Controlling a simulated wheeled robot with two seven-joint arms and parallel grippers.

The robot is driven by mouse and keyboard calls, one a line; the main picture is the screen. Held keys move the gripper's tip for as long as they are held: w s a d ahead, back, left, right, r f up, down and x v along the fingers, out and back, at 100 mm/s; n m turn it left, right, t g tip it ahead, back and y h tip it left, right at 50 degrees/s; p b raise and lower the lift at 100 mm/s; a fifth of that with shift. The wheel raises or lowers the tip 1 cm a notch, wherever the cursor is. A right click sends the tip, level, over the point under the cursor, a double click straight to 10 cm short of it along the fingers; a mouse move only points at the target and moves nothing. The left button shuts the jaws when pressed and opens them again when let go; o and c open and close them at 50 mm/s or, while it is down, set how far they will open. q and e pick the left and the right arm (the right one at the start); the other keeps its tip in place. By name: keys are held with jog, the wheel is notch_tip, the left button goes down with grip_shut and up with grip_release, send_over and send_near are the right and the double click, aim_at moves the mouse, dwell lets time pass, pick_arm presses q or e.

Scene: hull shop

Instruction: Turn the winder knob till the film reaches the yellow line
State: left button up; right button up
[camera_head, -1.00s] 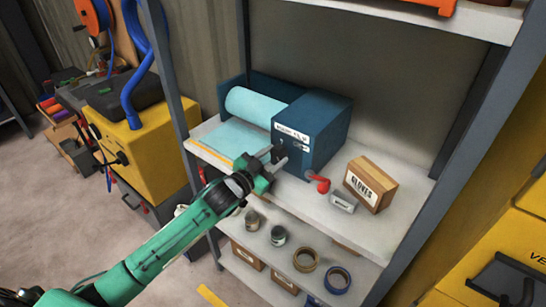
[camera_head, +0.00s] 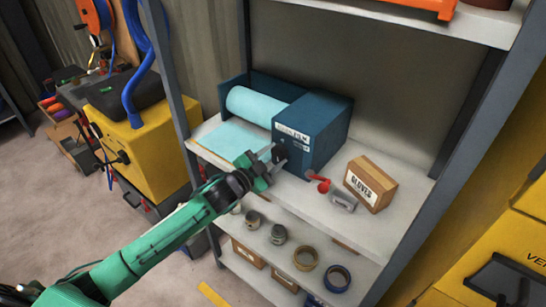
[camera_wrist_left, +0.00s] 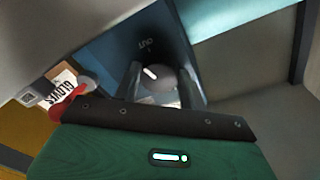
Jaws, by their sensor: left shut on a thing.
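The winder box (camera_head: 312,130) is dark blue and stands on the upper shelf, with the pale blue film roll (camera_head: 256,106) at its left. The film sheet (camera_head: 228,138) lies flat toward the shelf's front edge. The yellow line hardly shows in the head view; the sheet's front edge lies about where it ran. My left gripper (camera_head: 274,162) is at the box's front face, shut on the winder knob. In the left wrist view the grey round knob (camera_wrist_left: 155,76) with a white mark sits between the two fingers, below the word OUT. My right gripper is out of view.
Right of the box are a red item (camera_head: 319,184), a small clear-grey item (camera_head: 343,201) and a gloves box (camera_head: 370,184). Tape rolls (camera_head: 305,258) and small jars stand on the lower shelf. A grey post (camera_head: 180,110) rises left of the shelf.

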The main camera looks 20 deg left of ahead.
pick_arm(q)
jog(key=shift+f, duration=0.1)
jog(key=o, duration=1)
jog(key=shift+s+a, duration=0.1)
jog(key=shift+s, duration=0.2)
jog(key=shift+b+v, duration=2.1)
jog(key=shift+v, duration=4.45)
